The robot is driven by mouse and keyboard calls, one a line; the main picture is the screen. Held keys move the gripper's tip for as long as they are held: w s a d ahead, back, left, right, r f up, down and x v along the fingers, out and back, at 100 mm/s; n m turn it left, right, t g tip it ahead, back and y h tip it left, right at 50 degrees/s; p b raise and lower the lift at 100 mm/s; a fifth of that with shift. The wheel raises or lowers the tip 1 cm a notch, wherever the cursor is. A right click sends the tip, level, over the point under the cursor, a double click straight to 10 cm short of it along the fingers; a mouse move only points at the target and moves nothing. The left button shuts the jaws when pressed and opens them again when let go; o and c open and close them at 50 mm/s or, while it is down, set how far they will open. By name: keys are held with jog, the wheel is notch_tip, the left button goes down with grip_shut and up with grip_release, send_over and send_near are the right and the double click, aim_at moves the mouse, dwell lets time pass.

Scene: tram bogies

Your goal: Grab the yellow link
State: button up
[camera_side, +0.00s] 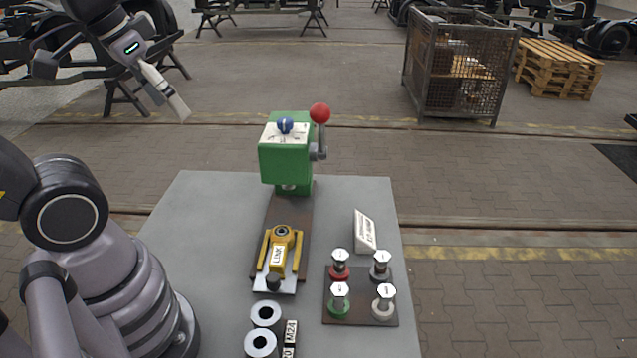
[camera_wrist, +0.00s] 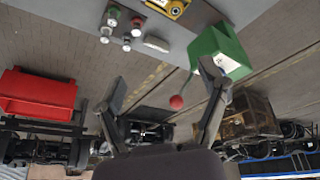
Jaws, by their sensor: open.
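The yellow link (camera_side: 279,250) lies on a dark base plate on the grey table, in front of the green box, in the side view. It carries a label that reads LINK. In the wrist view the yellow link (camera_wrist: 172,7) shows at the top edge, partly cut off. My gripper (camera_side: 176,104) is up at the upper left in the side view, above and behind the table's left side, well apart from the link. In the wrist view my gripper (camera_wrist: 165,100) has its two fingers spread, with nothing between them.
A green box (camera_side: 287,158) with a red-knobbed lever (camera_side: 320,113) stands behind the link. Several bolts sit on a dark plate (camera_side: 360,315) to the right, near a white sign (camera_side: 365,231). Two grey rings (camera_side: 266,313) lie in front. The table's left part (camera_side: 200,230) is clear.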

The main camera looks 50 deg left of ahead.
jog(key=w+f+n+g+h, duration=0.4)
jog(key=w+f+g, duration=0.1)
jog(key=f+g, duration=0.15)
jog(key=n+t+h, duration=0.6)
jog(key=n+h, duration=0.5)
jog(key=n, duration=0.1)
send_over(273, 231)
jog(key=s, duration=0.3)
notch_tip(273, 231, down, 17)
jog(key=a+f+n+t, duration=0.1)
jog(key=f+n+t, duration=0.1)
jog(key=f+n, duration=0.1)
jog(key=a+f+n+t+y, duration=0.1)
jog(key=f+n+t, duration=0.2)
jog(key=f, duration=0.2)
jog(key=a+f+n+t+y, duration=0.1)
jog(key=a+f+n+t, duration=0.1)
jog(key=f+n+t, duration=0.1)
jog(key=shift+s+f+n+t, duration=0.25)
jog(key=shift+s+f+n, duration=0.1)
jog(key=shift+f+n, duration=0.2)
jog(key=shift+d+f+y, duration=0.1)
jog(key=shift+f+y, duration=0.2)
jog(key=shift+f, duration=0.05)
jog(key=x, duration=0.7)
jog(key=shift+w, duration=0.15)
